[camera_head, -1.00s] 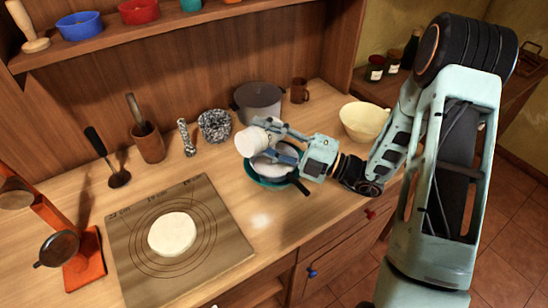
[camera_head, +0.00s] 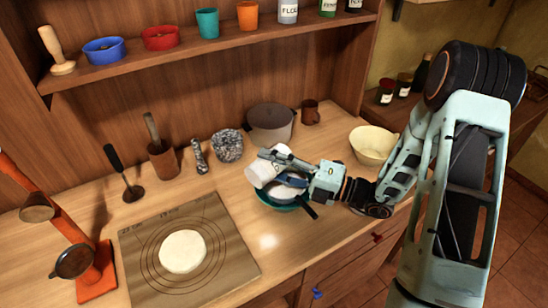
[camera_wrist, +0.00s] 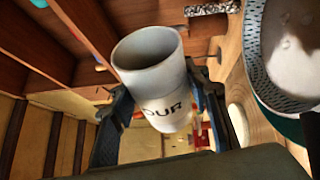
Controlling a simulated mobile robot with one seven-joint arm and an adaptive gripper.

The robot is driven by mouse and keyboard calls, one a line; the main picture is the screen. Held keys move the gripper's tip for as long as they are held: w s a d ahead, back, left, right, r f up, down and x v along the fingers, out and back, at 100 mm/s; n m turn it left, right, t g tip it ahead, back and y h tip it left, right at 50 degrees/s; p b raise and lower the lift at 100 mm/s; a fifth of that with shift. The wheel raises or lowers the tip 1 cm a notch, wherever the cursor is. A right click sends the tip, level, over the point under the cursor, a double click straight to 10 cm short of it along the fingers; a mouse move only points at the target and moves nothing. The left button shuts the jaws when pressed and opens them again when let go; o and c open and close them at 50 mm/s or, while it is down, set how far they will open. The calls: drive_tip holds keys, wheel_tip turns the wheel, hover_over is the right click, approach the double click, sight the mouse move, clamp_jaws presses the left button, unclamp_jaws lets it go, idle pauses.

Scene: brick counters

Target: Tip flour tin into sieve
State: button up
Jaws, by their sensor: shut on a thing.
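My gripper (camera_head: 272,166) is shut on the white flour tin (camera_head: 259,175), its fingers on either side of the tin's wall. In the wrist view the tin (camera_wrist: 160,85) shows dark letters "OUR" and its open mouth; the inside looks grey, and no flour can be made out there. In the head view the tin is tilted, just left of and above the sieve (camera_head: 286,190). The sieve rests over a teal bowl (camera_head: 275,203), with its dark handle toward the front right. In the wrist view, the sieve (camera_wrist: 258,70) has white powder inside its mesh. My gripper partly hides the sieve in the head view.
A grey pot (camera_head: 270,125) stands behind the sieve and a cream bowl (camera_head: 372,145) to its right. A pastry mat (camera_head: 215,272) with dough (camera_head: 183,251) lies at the left front. A shelf (camera_head: 200,50) with cups runs above. A white patch marks the counter before the bowl.

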drive_tip(key=shift+s+f+n+h+p, duration=0.15)
drive_tip(key=shift+n+h+p, duration=0.15)
drive_tip(key=shift+n, duration=0.4)
drive_tip(key=shift+a+f+n+b, duration=0.1)
drive_tip(key=shift+f+n+b, duration=0.3)
drive_tip(key=shift+n+b, duration=0.15)
drive_tip(key=n+b, duration=0.1)
drive_tip(key=f+n+h+b, duration=0.1)
drive_tip(key=n+b, duration=0.1)
drive_tip(key=n+h+b, duration=0.1)
drive_tip(key=shift+f+b, duration=0.3)
drive_tip(key=shift+b, duration=0.05)
drive_tip(key=shift+r+n+h, duration=0.15)
drive_tip(key=shift+n+h, duration=0.35)
drive_tip(key=shift+n, duration=0.15)
drive_tip(key=n+h+b, duration=0.1)
drive_tip(key=w+d+n+t+b, duration=0.1)
drive_tip(key=n, duration=0.1)
drive_tip(key=shift+w+h+b, duration=0.15)
drive_tip(key=shift+h+b, duration=0.25)
drive_tip(key=shift+w+d+n+t+h+b, duration=0.2)
drive_tip(key=shift+n+t+h+b, duration=0.1)
drive_tip(key=shift+n+b, duration=0.35)
drive_tip(key=shift+w+d, duration=0.1)
drive_tip(key=shift+d, duration=0.05)
